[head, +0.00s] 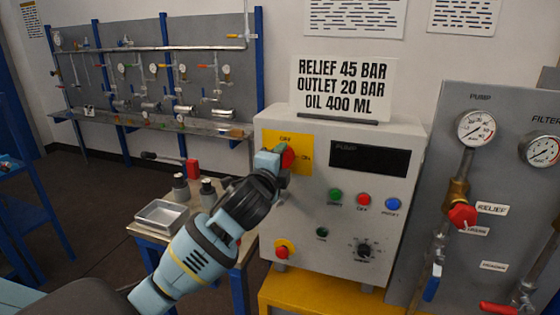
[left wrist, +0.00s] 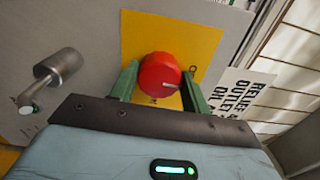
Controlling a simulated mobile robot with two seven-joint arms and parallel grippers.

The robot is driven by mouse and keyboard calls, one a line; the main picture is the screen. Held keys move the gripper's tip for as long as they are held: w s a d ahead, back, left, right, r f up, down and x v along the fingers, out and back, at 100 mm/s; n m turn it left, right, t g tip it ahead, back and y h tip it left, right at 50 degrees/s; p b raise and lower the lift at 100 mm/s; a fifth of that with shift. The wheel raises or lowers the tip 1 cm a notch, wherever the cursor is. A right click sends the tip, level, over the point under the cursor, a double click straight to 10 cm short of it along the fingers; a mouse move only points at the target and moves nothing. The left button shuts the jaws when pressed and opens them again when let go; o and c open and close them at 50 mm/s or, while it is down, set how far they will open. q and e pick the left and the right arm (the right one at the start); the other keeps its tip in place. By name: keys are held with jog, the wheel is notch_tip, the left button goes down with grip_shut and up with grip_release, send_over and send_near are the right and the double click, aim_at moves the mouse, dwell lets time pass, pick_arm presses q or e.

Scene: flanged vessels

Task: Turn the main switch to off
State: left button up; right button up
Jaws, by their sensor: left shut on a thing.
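The main switch is a red knob (head: 288,157) on a yellow plate (head: 304,142) at the upper left of the grey control box (head: 300,222). The plate reads OFF above the knob and ON to its right. My left gripper (head: 283,160) is shut on the knob and hides part of it in the head view. I cannot tell which label the mark points to. My right gripper is not in view.
A sign (head: 343,88) stands on top. A gauge panel (head: 480,135) with valves is close on the right. A small table holds a metal tray (head: 161,216).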

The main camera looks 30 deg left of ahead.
pick_arm(q)
jog(key=shift+n, duration=0.5)
jog(key=o, duration=1)
jog(key=shift+v, duration=3.9)
jog(key=shift+f, duration=0.1)
